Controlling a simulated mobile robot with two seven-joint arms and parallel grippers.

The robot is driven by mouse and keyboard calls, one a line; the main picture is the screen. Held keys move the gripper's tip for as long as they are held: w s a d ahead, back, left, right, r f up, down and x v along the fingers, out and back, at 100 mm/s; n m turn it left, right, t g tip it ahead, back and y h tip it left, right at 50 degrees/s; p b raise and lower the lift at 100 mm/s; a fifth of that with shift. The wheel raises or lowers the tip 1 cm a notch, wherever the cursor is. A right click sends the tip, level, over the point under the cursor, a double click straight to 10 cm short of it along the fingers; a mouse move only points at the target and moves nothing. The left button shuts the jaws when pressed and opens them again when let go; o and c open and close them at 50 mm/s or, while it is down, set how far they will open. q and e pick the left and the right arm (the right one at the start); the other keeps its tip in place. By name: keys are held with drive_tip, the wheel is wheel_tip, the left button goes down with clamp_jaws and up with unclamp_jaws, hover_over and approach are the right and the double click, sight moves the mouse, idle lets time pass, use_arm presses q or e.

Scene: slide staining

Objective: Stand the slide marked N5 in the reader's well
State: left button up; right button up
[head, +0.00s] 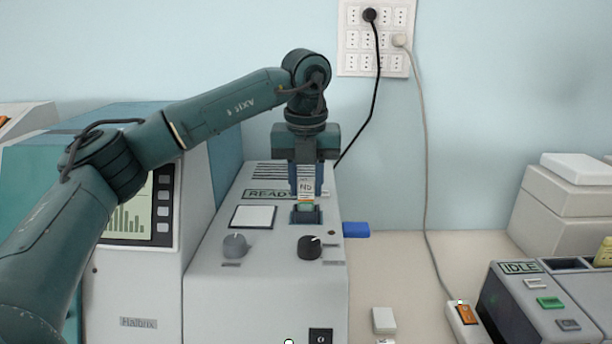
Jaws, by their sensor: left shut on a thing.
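My left gripper (306,186) points straight down over the reader (262,274), shut on a slide (306,195). The slide is upright, with a pale label at the top and a coloured band below. The label is small and I cannot read its mark for certain. The slide's lower end is at the reader's dark well (306,214), on top of the machine behind the black knob. I cannot tell how deep the slide sits in the well. My right gripper is not in view.
A white square pad (253,217) and two knobs lie on the reader's top near the well. A blue block (356,229) is just right of the reader. A machine showing IDLE (550,300) stands at the right.

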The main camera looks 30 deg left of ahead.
use_arm(q)
drive_tip(key=shift+f, duration=0.2)
drive_tip(key=o, duration=1)
drive_tip(key=shift+o, duration=0.2)
wheel_tip(320, 180, up, 13)
drive_tip(key=s, duration=0.1)
drive_tip(key=shift+s+d, duration=0.2)
drive_tip(key=shift+d, duration=0.15)
